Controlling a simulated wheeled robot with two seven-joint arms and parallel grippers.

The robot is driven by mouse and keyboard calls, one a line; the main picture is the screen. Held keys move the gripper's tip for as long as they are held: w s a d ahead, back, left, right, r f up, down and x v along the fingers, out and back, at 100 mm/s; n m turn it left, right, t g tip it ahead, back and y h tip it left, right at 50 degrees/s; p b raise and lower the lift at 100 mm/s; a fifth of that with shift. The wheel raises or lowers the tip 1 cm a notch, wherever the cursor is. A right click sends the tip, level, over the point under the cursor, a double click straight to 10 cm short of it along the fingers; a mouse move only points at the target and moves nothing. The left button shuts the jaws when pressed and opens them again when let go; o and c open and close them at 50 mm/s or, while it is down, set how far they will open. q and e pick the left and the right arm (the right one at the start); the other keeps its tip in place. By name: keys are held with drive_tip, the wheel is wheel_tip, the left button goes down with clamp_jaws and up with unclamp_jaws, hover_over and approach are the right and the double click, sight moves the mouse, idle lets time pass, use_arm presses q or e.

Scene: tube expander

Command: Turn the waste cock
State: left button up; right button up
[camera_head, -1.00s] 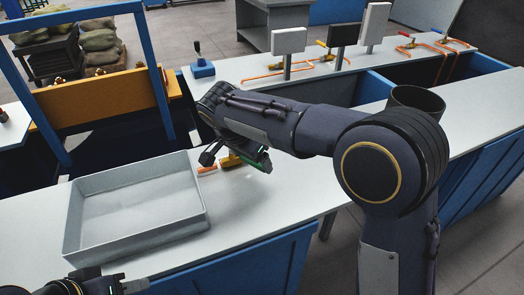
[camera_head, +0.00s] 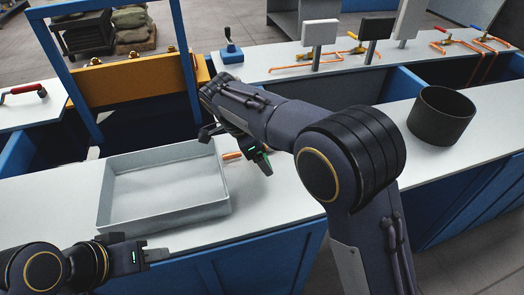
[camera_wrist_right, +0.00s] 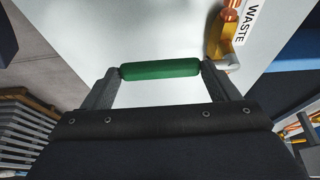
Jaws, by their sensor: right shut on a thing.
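The waste cock shows in the right wrist view as a brass valve body (camera_wrist_right: 222,40) beside a white WASTE label (camera_wrist_right: 249,22). Its green handle (camera_wrist_right: 160,69) lies across between my right gripper's (camera_wrist_right: 160,80) two fingertips, which are shut on it. In the head view my right gripper (camera_head: 238,150) is at the counter just right of the grey tray, and the wrist covers most of the cock. A short copper pipe (camera_head: 232,156) shows there. My left gripper (camera_head: 158,251) is low at the left, near the counter's front edge, and its finger gap is unclear.
A grey tray (camera_head: 160,219) stands on the white counter, left of my right gripper. A black pot (camera_head: 441,115) stands at the right. Behind are an orange panel (camera_head: 140,85), a blue frame and copper pipes with valves (camera_head: 360,45).

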idle(0.3)
drive_tip(key=o, duration=1.3)
drive_tip(key=p+v, duration=0.1)
drive_tip(key=v, duration=0.6)
drive_tip(key=shift+a+r, duration=0.2)
drive_tip(key=shift+r, duration=0.15)
drive_tip(key=s+d+r+n+y+p, duration=0.1)
drive_tip(key=s+d+r+n+y, duration=0.15)
drive_tip(key=d, duration=0.35)
drive_tip(key=s+d+r+n+y+p, duration=0.1)
drive_tip(key=s+d+y, duration=0.15)
drive_tip(key=d, duration=0.45)
drive_tip(key=s+d+r+n+y+p, duration=0.1)
drive_tip(key=s+d+n, duration=0.15)
drive_tip(key=d, duration=0.35)
drive_tip(key=s+d+f+n+t+y+p, duration=0.1)
drive_tip(key=s+d+n+t, duration=0.1)
drive_tip(key=s, duration=0.7)
drive_tip(key=s+d+f+n+t+y+p, duration=0.1)
drive_tip(key=s+n, duration=0.4)
drive_tip(key=s, duration=0.5)
drive_tip(key=shift+d+f+t+p, duration=0.55)
drive_tip(key=shift+t+p, duration=0.05)
drive_tip(key=shift+t, duration=0.1)
